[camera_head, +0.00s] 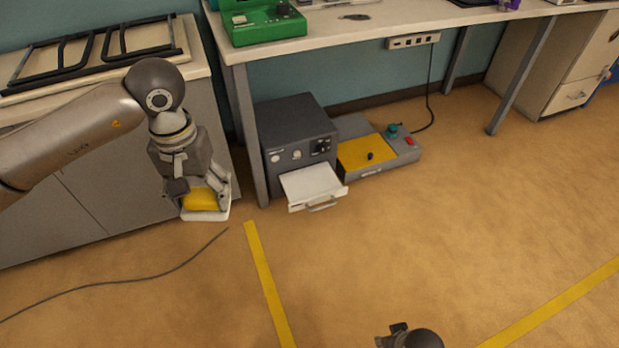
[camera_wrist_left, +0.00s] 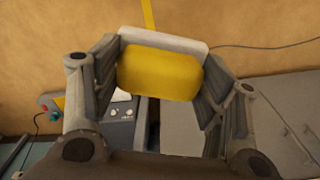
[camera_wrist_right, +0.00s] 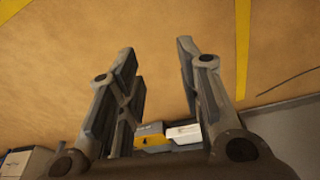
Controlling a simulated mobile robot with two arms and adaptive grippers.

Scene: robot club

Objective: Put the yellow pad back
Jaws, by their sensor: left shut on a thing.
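The yellow pad (camera_head: 202,200) has a white part along its edge. It is between the fingers of my left gripper (camera_head: 200,188), which is shut on it, above the floor in front of the grey cabinet at the left. In the left wrist view the pad (camera_wrist_left: 160,74) fills the gap between both fingers, with the white part (camera_wrist_left: 165,43) beyond it. My right gripper shows only in part at the bottom edge of the head view. In the right wrist view the right gripper (camera_wrist_right: 157,60) is open and empty, its fingers apart over the floor.
A dark box (camera_head: 290,128) with a white drawer (camera_head: 313,184) pulled out stands under the table (camera_head: 420,22). Beside it lies a grey unit with a yellow panel (camera_head: 362,153). Table legs flank them. A cable (camera_head: 150,276) and yellow tape cross the otherwise clear floor.

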